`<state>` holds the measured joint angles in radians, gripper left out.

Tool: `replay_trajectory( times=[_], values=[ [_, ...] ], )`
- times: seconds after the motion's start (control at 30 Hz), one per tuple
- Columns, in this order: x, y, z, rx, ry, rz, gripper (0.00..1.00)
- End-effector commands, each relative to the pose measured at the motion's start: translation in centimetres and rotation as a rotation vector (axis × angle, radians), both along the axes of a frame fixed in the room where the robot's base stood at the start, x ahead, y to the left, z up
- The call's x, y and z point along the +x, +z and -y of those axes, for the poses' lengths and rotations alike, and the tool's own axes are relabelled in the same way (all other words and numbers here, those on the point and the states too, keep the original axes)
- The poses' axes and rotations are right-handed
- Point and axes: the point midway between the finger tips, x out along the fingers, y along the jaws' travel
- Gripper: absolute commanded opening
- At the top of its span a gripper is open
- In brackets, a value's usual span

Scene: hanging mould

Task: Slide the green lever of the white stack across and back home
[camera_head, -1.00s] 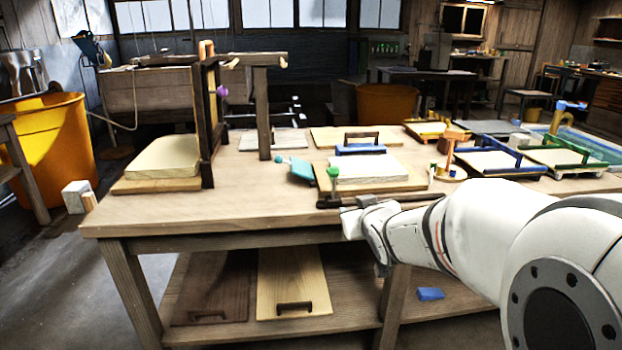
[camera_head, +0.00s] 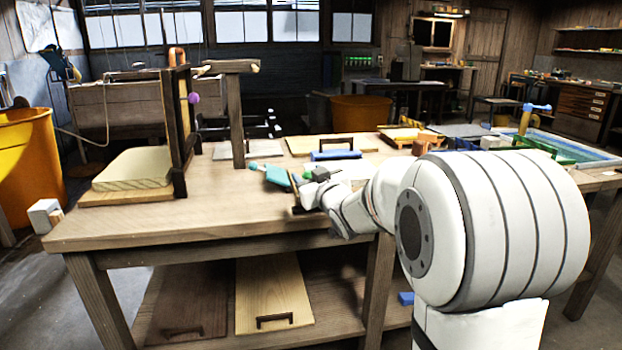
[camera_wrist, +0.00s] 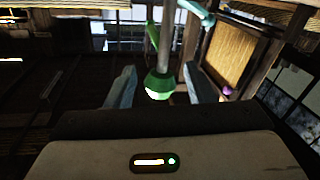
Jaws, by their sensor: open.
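In the wrist view the green knob (camera_wrist: 158,86) sits on a grey rod between the two fingers of my gripper (camera_wrist: 163,88). The gripper is open, with a gap on both sides of the knob. I cannot tell how deep the knob lies between the fingers.
A blue piece with a dark handle (camera_head: 336,155) is behind the stack. A wooden upright frame (camera_head: 178,135) and a post (camera_head: 236,125) stand to the left.

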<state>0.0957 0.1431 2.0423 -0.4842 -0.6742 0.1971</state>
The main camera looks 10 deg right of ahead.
Motion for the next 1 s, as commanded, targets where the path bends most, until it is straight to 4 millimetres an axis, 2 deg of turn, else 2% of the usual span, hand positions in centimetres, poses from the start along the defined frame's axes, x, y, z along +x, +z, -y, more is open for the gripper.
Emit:
replay_trajectory(
  times=[0.27,0.83,1.0],
  values=[
    [0.19,-0.02,-0.01,0.0,0.0,-0.001,0.48],
    [0.16,-0.02,0.05,0.0,-0.001,-0.001,0.01],
    [0.16,-0.03,0.08,0.0,-0.002,-0.001,0.0]
  ],
)
